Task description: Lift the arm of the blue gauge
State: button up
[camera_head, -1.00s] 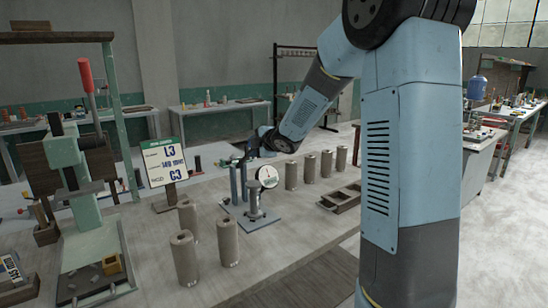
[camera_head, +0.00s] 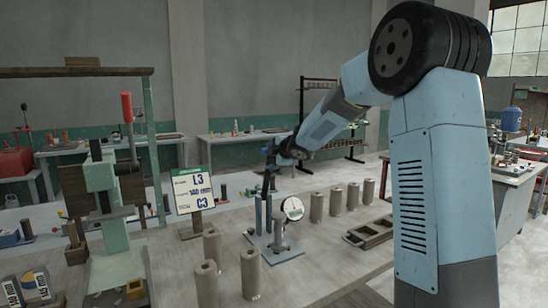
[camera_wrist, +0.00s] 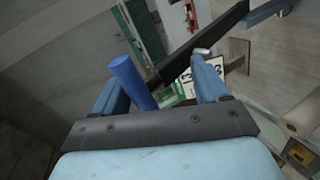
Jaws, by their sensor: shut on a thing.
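The blue gauge stands on the bench in the head view, with a blue base plate (camera_head: 275,252), upright blue posts (camera_head: 258,214) and a round white dial (camera_head: 292,208). My gripper (camera_head: 269,168) is above the posts and shut on the gauge's arm. In the wrist view, a dark bar (camera_wrist: 205,43) crosses beyond my fingers and a blue cylinder (camera_wrist: 130,82) lies close by the left finger. The exact contact between fingers and arm is hidden.
Several clay-coloured cylinders (camera_head: 250,273) stand on the bench around the gauge. A sign (camera_head: 193,190) stands behind it to the left, and a green press (camera_head: 105,205) further left. A dark slotted tray (camera_head: 370,234) lies to the right.

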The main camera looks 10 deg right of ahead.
jog(key=shift+a+f, duration=0.4)
jog(key=shift+f, duration=0.4)
jog(key=o, duration=1)
jog(key=shift+c, duration=0.2)
jog(key=c, duration=0.3)
jog(key=shift+s+d, duration=0.15)
jog(key=shift+d, duration=0.05)
jog(key=shift+c, duration=0.3)
jog(key=r+v, duration=0.1)
jog(key=v, duration=1.3)
jog(key=shift+w+d+r, duration=0.15)
jog(key=shift+w+d, duration=0.05)
jog(key=shift+w, duration=0.15)
